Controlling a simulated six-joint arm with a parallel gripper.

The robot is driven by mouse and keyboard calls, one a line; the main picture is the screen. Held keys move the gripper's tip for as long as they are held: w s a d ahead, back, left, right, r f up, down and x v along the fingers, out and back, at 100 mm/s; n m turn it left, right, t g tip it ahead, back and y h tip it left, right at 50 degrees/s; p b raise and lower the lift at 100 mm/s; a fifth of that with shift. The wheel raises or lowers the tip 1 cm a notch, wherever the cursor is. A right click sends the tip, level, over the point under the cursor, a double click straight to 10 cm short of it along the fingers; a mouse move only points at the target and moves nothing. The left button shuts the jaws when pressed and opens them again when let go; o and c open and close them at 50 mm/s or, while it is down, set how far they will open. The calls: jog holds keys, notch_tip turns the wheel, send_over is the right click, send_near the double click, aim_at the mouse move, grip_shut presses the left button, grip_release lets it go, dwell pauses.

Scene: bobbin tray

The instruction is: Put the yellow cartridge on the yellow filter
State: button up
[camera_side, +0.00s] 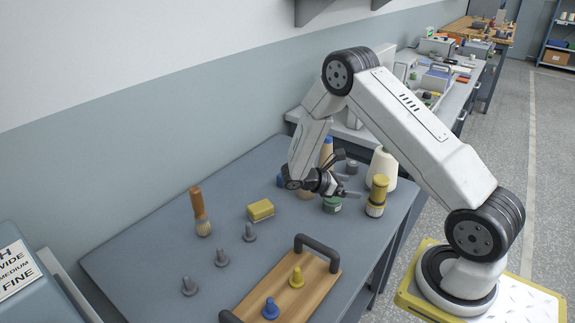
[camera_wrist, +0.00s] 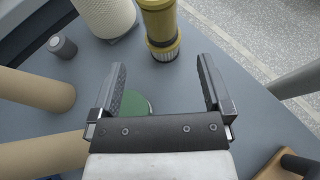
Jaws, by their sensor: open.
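A yellow cylinder with a pale ribbed band (camera_side: 376,196) stands upright at the table's right side. It also shows in the wrist view (camera_wrist: 162,30), beyond my fingertips. I cannot tell whether it is one piece or a stack. No separate part is clearly a cartridge or a filter. A yellow peg (camera_side: 296,278) stands on the wooden tray (camera_side: 262,292). My gripper (camera_side: 350,188) is open and empty, just left of the yellow cylinder, and its fingers (camera_wrist: 160,72) point toward it without touching.
A green object (camera_side: 332,205) lies below my gripper. A cream cone (camera_side: 384,167) stands behind the yellow cylinder. A blue peg (camera_side: 271,308) stands on the tray. A yellow block (camera_side: 260,210), a brush (camera_side: 200,210) and grey pegs (camera_side: 222,256) are on the left. Table is clear between them.

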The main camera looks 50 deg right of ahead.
dwell(0.4)
jog(key=s+a+r+m+t+y, duration=0.1)
jog(key=a+r+m+t+y, duration=0.2)
jog(key=a, duration=0.4)
jog(key=s+a+r+m+t+y, duration=0.1)
jog(key=a+r+m+t+y, duration=0.2)
jog(key=a, duration=0.5)
jog(key=s+a+r+m+t+y, duration=0.2)
jog(key=a+r+m+t+y, duration=0.2)
jog(key=a, duration=0.4)
jog(key=shift+a+m+t+y, duration=0.2)
jog(key=shift+m+t+y, duration=0.1)
jog(key=shift+y, duration=0.1)
